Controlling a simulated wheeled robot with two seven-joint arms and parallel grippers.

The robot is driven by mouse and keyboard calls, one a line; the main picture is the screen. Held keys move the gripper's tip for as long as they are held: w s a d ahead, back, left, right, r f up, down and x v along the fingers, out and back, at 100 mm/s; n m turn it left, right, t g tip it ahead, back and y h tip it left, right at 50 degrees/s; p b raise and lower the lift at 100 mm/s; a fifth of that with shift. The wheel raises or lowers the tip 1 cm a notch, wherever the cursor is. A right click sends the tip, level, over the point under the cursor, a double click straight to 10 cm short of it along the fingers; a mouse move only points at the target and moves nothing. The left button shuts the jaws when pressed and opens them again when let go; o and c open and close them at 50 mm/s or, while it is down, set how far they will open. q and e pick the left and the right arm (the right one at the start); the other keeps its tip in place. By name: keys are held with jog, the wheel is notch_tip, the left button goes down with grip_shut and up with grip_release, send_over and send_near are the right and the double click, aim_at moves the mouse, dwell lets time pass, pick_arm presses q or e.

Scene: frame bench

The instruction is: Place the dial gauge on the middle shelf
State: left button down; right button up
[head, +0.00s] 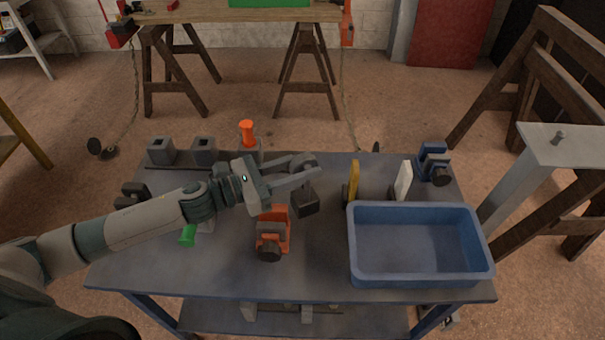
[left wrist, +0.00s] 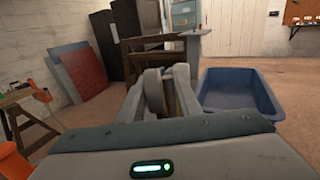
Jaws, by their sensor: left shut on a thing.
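My left gripper (head: 296,180) is shut on a round grey piece that looks like the dial gauge (head: 303,160), held above the bench. The round piece also shows in the left wrist view (left wrist: 153,88), between the fingers. A dark block (head: 306,203) shows just below the fingers; I cannot tell whether it is part of the gauge or stands on the bench. No shelf can be made out for sure as the middle one; a lower shelf (head: 300,318) runs under the bench. My right gripper is not in view.
A blue tray (head: 420,278) stands empty at the bench's right. An orange-red tool (head: 272,235) stands nearer, below the gripper. Yellow (head: 354,180) and white (head: 403,180) upright pieces and a blue vise-like piece (head: 433,160) stand behind the tray. A grey stand (head: 560,145) is beyond the right edge.

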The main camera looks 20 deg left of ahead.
pick_arm(q)
jog(key=s+d+r, duration=0.3)
jog(key=d+r, duration=0.4)
jog(key=d, duration=0.4)
jog(key=shift+d+r, duration=0.15)
jog(key=shift+r, duration=0.1)
dwell(0.4)
jog(key=shift+s, duration=0.15)
